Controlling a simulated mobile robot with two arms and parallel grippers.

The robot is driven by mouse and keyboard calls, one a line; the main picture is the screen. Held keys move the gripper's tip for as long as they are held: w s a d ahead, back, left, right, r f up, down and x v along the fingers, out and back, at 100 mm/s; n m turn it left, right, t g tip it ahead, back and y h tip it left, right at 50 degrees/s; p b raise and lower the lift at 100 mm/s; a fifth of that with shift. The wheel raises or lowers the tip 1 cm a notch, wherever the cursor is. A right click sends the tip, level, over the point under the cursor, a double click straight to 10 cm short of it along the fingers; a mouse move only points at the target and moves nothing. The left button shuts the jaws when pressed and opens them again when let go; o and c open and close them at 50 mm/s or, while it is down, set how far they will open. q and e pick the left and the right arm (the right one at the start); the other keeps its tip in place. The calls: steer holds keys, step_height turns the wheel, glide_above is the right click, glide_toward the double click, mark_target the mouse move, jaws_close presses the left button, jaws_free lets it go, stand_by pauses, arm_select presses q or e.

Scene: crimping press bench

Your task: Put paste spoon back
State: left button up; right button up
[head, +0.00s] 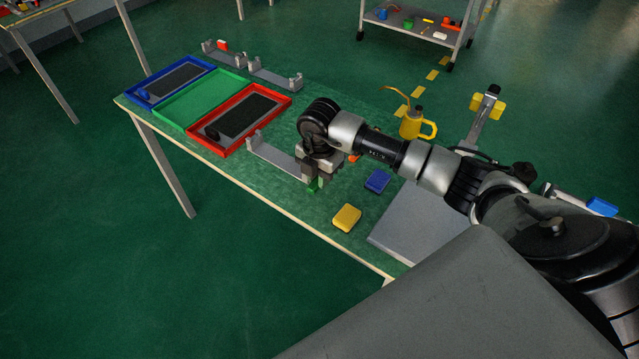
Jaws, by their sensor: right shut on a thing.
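My right gripper (316,174) points down over the green bench top, at the right end of a grey notched rack (272,156). It is shut on a small green piece that shows below the fingers, which I take for the paste spoon (315,186). Most of this piece is hidden by the gripper, so its shape and whether it touches the rack or bench cannot be told. My left gripper is not in view.
Blue (145,97), green (179,117) and red (285,101) trays stand to the left. Two more grey racks (264,74) are behind. A blue block (377,181), a yellow block (346,217) and a yellow oil can (412,126) are right of the gripper.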

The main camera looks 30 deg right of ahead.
mark_target(319, 193)
steer(key=shift+w+d+f, duration=0.3)
steer(key=shift+w+f, duration=0.1)
steer(key=shift+w, duration=0.05)
steer(key=shift+f, duration=2)
steer(key=shift+f, duration=0.15)
steer(key=o, duration=0.9)
steer(key=shift+c, duration=0.2)
step_height(319, 193, up, 12)
steer(key=shift+r+b, duration=0.2)
steer(key=shift+b, duration=0.15)
steer(key=shift+d, duration=0.1)
